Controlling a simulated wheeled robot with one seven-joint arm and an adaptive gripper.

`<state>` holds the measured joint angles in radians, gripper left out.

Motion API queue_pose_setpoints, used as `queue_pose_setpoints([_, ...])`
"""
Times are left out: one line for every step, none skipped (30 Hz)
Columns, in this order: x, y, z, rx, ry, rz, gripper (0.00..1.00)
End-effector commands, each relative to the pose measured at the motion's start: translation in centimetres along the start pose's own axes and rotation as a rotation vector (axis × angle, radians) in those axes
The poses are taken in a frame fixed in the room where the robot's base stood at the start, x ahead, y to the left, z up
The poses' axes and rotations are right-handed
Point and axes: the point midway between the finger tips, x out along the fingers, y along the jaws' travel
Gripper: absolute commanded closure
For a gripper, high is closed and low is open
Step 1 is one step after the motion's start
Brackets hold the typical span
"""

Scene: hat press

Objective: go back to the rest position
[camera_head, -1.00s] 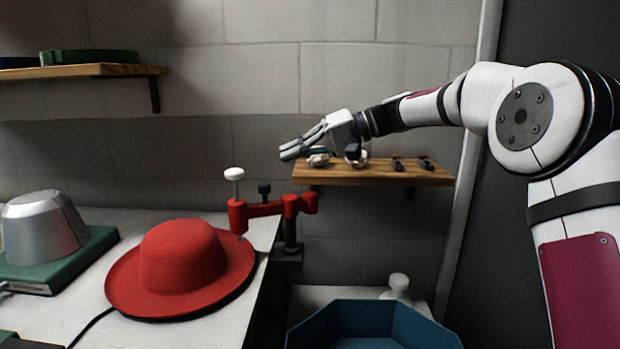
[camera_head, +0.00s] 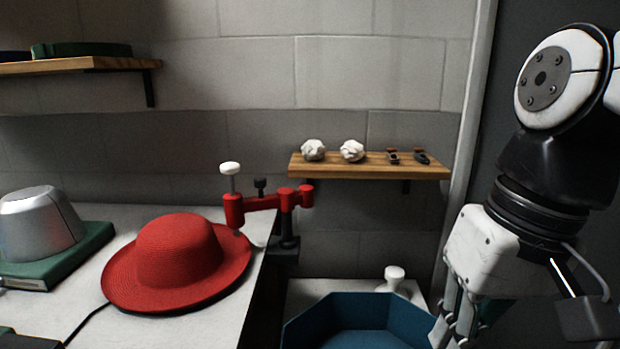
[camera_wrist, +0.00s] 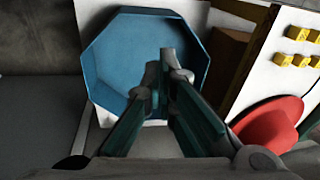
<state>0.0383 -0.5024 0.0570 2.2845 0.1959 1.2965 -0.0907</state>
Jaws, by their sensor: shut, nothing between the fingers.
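My gripper (camera_head: 455,328) hangs fingers-down at the lower right of the head view, in front of the right rim of the blue octagonal bin (camera_head: 345,300). In the wrist view my gripper (camera_wrist: 165,62) has its fingertips together with nothing between them. The blue bin (camera_wrist: 108,62) lies beyond the fingers there and looks empty where it shows. The ends of the fingers are partly cut off by the lower edge of the head view.
A red hat (camera_head: 180,255) lies on the white table (camera_head: 190,325) beside a red clamp-like arm (camera_head: 262,203). A silver hat block (camera_head: 38,225) stands on a green base at left. A wooden shelf (camera_head: 350,170) holds two white crumpled lumps and two small dark clips.

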Motion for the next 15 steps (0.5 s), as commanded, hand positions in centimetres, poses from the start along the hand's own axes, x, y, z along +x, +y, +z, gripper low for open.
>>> queue_pose_setpoints([0.6, 0.9, 1.8, 0.011, 0.005, 0.028, 1.00])
queue_pose_setpoints([0.8, 1.4, 2.6, 0.016, 0.007, 0.044, 1.00])
queue_pose_setpoints([1.3, 2.0, 3.6, 0.025, 0.009, 0.063, 1.00])
queue_pose_setpoints([1.6, 2.5, 4.3, 0.030, 0.010, 0.077, 1.00])
queue_pose_setpoints([1.9, 2.9, 5.0, 0.034, 0.010, 0.090, 1.00])
queue_pose_setpoints([2.3, 3.4, 5.9, 0.040, 0.012, 0.105, 1.00])
queue_pose_setpoints([2.6, 3.8, 6.5, 0.045, 0.014, 0.117, 1.00])
queue_pose_setpoints([2.9, 4.2, 7.2, 0.050, 0.014, 0.127, 1.00])
queue_pose_setpoints([3.3, 4.7, 7.9, 0.055, 0.016, 0.142, 1.00])
queue_pose_setpoints([3.6, 5.0, 8.5, 0.058, 0.018, 0.152, 1.00])
queue_pose_setpoints([4.0, 5.4, 9.1, 0.062, 0.018, 0.162, 1.00])
queue_pose_setpoints([4.4, 5.8, 9.8, 0.068, 0.021, 0.175, 1.00])
queue_pose_setpoints([3.9, 5.8, 9.7, 0.068, 0.024, 0.177, 1.00])
queue_pose_setpoints([3.2, 5.6, 9.5, 0.066, 0.029, 0.175, 1.00])
queue_pose_setpoints([2.5, 5.5, 9.4, 0.065, 0.038, 0.175, 1.00])
